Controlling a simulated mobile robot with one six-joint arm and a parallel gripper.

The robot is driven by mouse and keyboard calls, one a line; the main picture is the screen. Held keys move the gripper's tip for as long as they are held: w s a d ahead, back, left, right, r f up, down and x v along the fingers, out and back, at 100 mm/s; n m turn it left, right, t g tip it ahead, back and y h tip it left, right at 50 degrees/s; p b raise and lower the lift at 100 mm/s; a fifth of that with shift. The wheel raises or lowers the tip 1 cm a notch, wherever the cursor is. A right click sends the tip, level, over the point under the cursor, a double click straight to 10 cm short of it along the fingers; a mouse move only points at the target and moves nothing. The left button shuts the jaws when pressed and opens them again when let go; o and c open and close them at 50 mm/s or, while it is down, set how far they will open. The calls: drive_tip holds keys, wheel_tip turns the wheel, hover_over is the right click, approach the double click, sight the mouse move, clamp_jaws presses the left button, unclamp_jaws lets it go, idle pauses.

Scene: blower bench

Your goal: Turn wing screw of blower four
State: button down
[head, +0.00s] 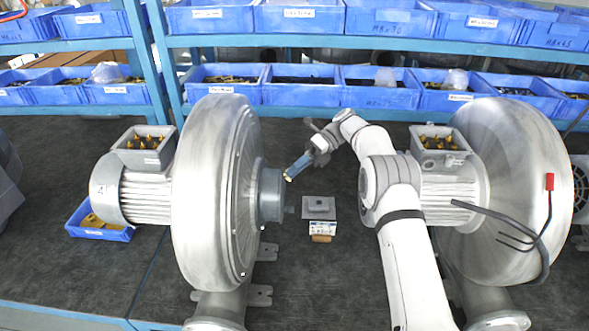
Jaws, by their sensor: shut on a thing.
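Blower four (220,190) stands left of centre, a large silver fan housing with a ribbed motor (140,193) marked 4 on its left end. A grey round inlet collar (270,194) sticks out of its right face. A small dark stub (290,210) shows at the collar's lower right; I cannot tell if it is the wing screw. My gripper (314,153) is just right of and above the collar. It is shut on a blue-grey rod-like piece (299,167) with a pale yellow end, which points down-left towards the collar. The fingertips are small and partly hidden.
A small grey box (319,208) and a brown block (320,239) lie on the dark bench below my gripper. A second blower (510,180) with loose black cables stands at right. A blue tray (99,226) sits left. Shelves of blue bins (300,93) close off the back.

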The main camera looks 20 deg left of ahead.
idle(0.3)
drive_tip(key=c, duration=1.4)
unclamp_jaws()
drive_tip(key=shift+c, duration=0.2)
drive_tip(key=s+d+r+n+t+h+b, duration=0.1)
drive_tip(key=s+d+r+n+t+b, duration=0.25)
drive_tip(key=d+r, duration=0.45)
drive_tip(key=s+d+n+t+h+b, duration=0.3)
drive_tip(key=s+d+n+t, duration=0.5)
drive_tip(key=s+d, duration=0.9)
drive_tip(key=d+n+h, duration=0.1)
drive_tip(key=d+n, duration=0.2)
drive_tip(key=shift+s+d+h, duration=0.3)
drive_tip(key=shift+h, duration=0.1)
drive_tip(key=shift+o, duration=0.2)
drive_tip(key=s+d+f+n+t+h+b, duration=0.2)
drive_tip(key=s+d+f+n, duration=0.3)
drive_tip(key=s, duration=0.4)
drive_tip(key=shift+s+d+f, duration=0.2)
drive_tip(key=shift+s+d, duration=0.1)
drive_tip(key=shift+s, duration=0.05)
drive_tip(key=shift+s+d+f+n+t, duration=0.2)
drive_tip(key=shift+d+f+n+t, duration=0.05)
drive_tip(key=shift+n, duration=0.3)
